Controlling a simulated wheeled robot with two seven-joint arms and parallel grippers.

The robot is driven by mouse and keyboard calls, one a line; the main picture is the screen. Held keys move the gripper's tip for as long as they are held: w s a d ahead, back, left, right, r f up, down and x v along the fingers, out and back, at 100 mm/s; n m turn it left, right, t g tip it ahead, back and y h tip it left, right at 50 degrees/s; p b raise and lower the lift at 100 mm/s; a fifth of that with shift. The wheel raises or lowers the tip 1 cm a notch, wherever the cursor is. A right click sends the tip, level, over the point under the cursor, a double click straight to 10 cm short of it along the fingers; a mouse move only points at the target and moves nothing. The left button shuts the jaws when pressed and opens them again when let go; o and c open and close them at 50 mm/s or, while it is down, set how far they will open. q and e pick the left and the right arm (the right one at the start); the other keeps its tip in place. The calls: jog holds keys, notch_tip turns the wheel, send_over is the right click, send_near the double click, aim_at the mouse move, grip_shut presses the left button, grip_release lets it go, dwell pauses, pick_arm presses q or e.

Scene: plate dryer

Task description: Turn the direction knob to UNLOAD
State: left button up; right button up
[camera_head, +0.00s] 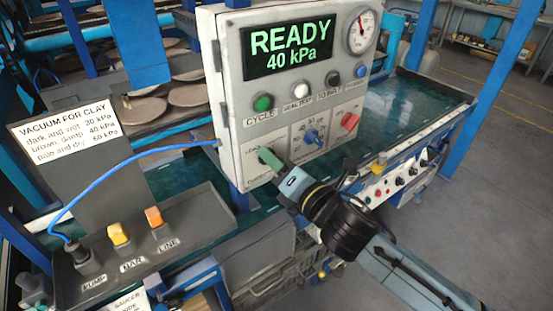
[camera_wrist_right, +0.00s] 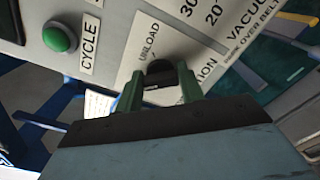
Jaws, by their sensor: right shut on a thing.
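The direction knob (camera_wrist_right: 160,70) is a dark knob on the lower left of the grey control box (camera_head: 228,120). Part of an UNLOAD label shows just above it in the right wrist view, and a mostly covered word ending in "TION" shows below right. My right gripper (camera_head: 268,157) reaches it from the lower right in the head view. Its two green fingers (camera_wrist_right: 160,84) sit either side of the knob and are shut on it. They hide most of it, so I cannot tell which way it points. My left gripper is not in view.
The box carries a green CYCLE button (camera_head: 263,103), a blue knob (camera_head: 313,137), a red knob (camera_head: 350,121) and a display (camera_head: 291,47) reading READY 40 kPa. A blue cable (camera_head: 95,181) runs to the pump panel at left. A vacuum sign (camera_head: 70,128) stands there.

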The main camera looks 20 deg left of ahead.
jog(key=shift+f+m+p, duration=0.15)
jog(key=shift+m+p, duration=1.65)
jog(key=shift+m, duration=2.3)
jog(key=shift+f+m+p, duration=0.15)
jog(key=shift+m+p, duration=1.65)
jog(key=shift+m, duration=2.3)
jog(key=o, duration=1)
